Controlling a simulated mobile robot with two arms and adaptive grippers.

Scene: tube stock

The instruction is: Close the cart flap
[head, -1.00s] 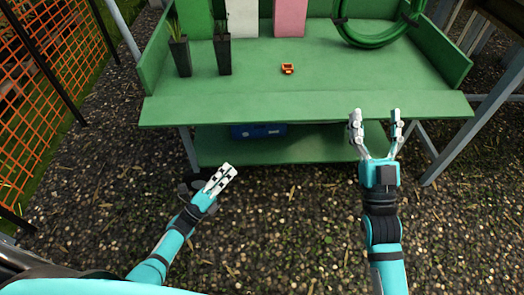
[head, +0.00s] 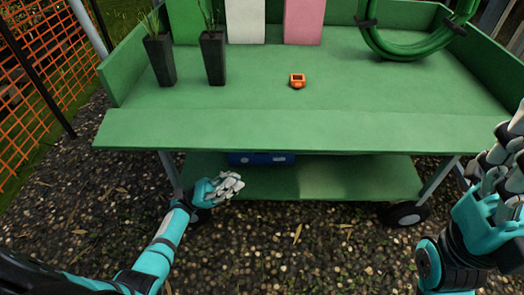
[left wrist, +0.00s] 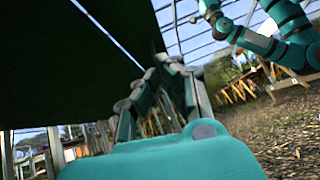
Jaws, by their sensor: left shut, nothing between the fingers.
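The cart flap (head: 300,130) is a long green board along the front edge of the green cart (head: 250,90). It lies folded outward, roughly level with the cart top. My left gripper (head: 232,183) is shut and empty, low in front of the cart and below the flap. In the left wrist view its fingers (left wrist: 160,85) show under a dark green panel (left wrist: 70,60). My right gripper (head: 508,150) is at the right edge of the head view, near the flap's right end. Its fingers overlap and are partly cut off.
On the cart top stand two dark plant pots (head: 213,58), an orange item (head: 297,81), white and pink blocks (head: 303,22) and a green hose ring (head: 420,48). A blue box (head: 262,158) is on the lower shelf (head: 330,180). An orange mesh fence (head: 30,80) stands left.

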